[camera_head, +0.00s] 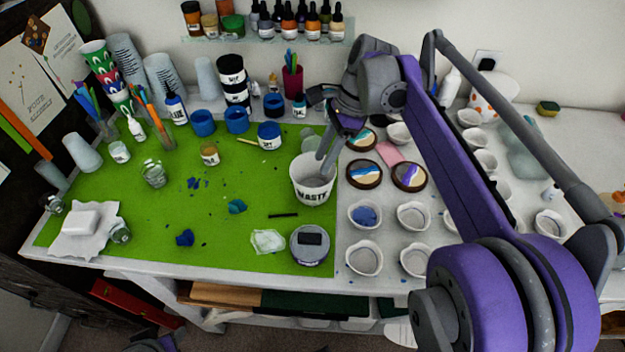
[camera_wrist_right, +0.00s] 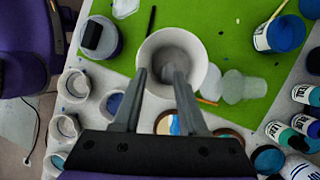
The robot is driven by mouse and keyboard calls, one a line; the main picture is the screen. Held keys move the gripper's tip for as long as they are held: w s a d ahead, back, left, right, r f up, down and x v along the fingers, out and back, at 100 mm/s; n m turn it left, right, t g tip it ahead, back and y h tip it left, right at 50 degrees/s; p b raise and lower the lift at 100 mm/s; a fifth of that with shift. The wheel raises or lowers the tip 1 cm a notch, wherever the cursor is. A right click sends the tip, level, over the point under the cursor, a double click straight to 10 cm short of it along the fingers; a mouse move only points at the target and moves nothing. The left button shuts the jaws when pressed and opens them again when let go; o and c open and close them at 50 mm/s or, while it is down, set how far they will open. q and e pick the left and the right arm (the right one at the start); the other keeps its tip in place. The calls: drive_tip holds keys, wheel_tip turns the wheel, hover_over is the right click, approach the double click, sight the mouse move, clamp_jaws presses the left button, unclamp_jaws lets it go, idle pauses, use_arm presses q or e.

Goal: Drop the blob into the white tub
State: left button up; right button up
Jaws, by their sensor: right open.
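The white tub (camera_head: 312,190), marked WASTE, stands upright on the right part of the green mat. My right gripper (camera_head: 327,158) is over the tub, with its fingertips at or just inside the mouth. In the right wrist view the open, empty fingers (camera_wrist_right: 160,80) lie across the tub's rim (camera_wrist_right: 146,52). The tub's inside looks grey, and I cannot make out a blob in it. A teal blob (camera_head: 236,206) and dark blue blobs (camera_head: 185,238) (camera_head: 196,183) lie on the mat left of the tub.
Small white cups (camera_head: 364,258) and round coasters (camera_head: 409,175) are to the right. Blue paint jars (camera_head: 269,136) stand behind.

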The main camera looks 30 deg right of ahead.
use_arm(q)
drive_tip(key=shift+w+r+p, duration=0.1)
drive_tip(key=shift+r+p, duration=0.35)
drive_tip(key=shift+r, duration=0.1)
use_arm(e)
drive_tip(key=v, duration=1)
